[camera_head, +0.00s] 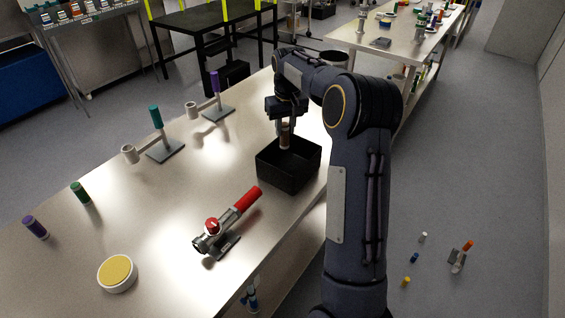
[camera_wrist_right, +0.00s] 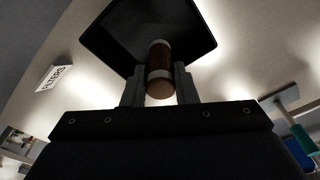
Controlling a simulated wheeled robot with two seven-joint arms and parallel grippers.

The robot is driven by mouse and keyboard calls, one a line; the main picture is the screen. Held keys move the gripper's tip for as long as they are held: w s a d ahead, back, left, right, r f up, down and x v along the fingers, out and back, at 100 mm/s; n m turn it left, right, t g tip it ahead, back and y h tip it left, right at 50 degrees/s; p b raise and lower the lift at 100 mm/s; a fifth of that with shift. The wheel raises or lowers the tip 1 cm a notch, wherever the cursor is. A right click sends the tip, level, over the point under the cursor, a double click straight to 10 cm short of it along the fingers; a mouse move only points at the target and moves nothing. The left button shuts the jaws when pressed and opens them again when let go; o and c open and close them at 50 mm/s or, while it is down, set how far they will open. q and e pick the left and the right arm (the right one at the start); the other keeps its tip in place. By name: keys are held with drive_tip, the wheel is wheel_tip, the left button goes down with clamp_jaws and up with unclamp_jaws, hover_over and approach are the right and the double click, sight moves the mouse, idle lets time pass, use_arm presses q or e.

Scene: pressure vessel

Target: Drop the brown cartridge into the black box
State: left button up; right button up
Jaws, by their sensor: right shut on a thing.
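The brown cartridge (camera_head: 285,135) is upright between the fingers of my right gripper (camera_head: 286,124), above the black box (camera_head: 272,172) on the table. In the right wrist view the brown cartridge (camera_wrist_right: 158,68) with pale bands is clamped between the two fingers of the right gripper (camera_wrist_right: 158,85). The open black box (camera_wrist_right: 112,38) shows beyond it, with the cartridge's far end over its inside. In the head view the cartridge's lower end is close to the box's back rim; I cannot tell how deep it reaches. My left gripper is not in view.
A red-handled metal fitting (camera_head: 228,222) lies in front of the box. Two stands with purple (camera_head: 215,82) and teal (camera_head: 156,116) tops are at the left. A round yellow-topped container (camera_head: 117,272) and purple and green cartridges stand nearer. Small parts lie on the floor at right.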

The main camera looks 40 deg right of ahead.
sight(285, 148)
drive_tip(key=shift+s+f+b, duration=0.15)
drive_tip(key=shift+f+b, duration=0.5)
drive_tip(key=shift+f, duration=0.15)
wheel_tip(285, 148, down, 4)
drive_tip(key=b, duration=0.3)
drive_tip(key=shift+f+b, duration=0.15)
drive_tip(key=shift+b, duration=0.25)
drive_tip(key=o, duration=1)
drive_tip(key=shift+o, duration=0.2)
drive_tip(key=r, duration=0.7)
drive_tip(key=shift+s+a+r, duration=0.1)
drive_tip(key=shift+s+r, duration=0.2)
drive_tip(key=shift+s, duration=0.1)
drive_tip(key=shift+r, duration=0.15)
